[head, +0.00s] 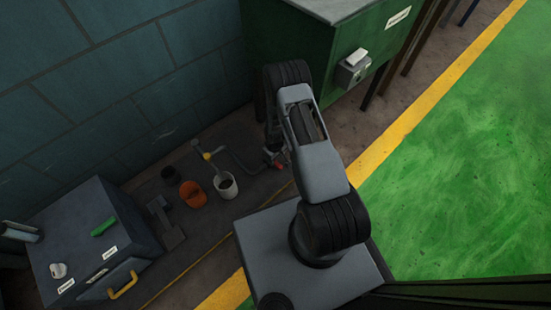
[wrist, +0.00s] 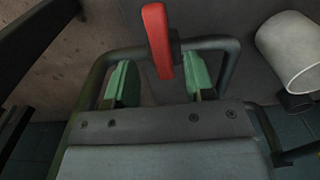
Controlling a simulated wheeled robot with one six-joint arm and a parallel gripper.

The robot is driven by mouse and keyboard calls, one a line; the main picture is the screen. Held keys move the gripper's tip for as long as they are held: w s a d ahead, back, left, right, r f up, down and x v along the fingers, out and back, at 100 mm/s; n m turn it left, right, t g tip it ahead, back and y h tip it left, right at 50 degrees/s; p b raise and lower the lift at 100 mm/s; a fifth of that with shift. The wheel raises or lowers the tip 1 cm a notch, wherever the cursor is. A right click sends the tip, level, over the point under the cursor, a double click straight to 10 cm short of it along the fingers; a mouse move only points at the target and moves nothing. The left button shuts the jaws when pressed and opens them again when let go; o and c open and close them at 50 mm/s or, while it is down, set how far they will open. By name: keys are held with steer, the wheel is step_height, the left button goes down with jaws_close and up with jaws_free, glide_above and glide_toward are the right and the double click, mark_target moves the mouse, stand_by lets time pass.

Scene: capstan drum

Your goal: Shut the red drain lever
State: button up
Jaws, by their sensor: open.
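The red drain lever (wrist: 157,42) shows in the wrist view as a red bar at top centre, in front of a dark pipe (wrist: 228,62). Its lower end reaches between the two green fingers of my gripper (wrist: 161,80). The fingers are open, one on each side of the lever, with a gap on both sides. I cannot tell whether the lever is deep between them or just beyond. In the head view a small red part (head: 272,156) shows by the pipe, beside my arm, which hides most of my gripper.
A white cup (head: 227,188) stands close to the pipe, with an orange pot (head: 193,194) left of it. A green cabinet (head: 290,50) stands behind my arm. A dark box (head: 95,250) with a yellow handle is at lower left. The green floor (head: 460,170) at right is clear.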

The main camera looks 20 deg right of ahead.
step_height(320, 180, up, 10)
steer(key=p, duration=0.3)
steer(key=shift+r+p, duration=0.25)
steer(key=shift+p, duration=0.05)
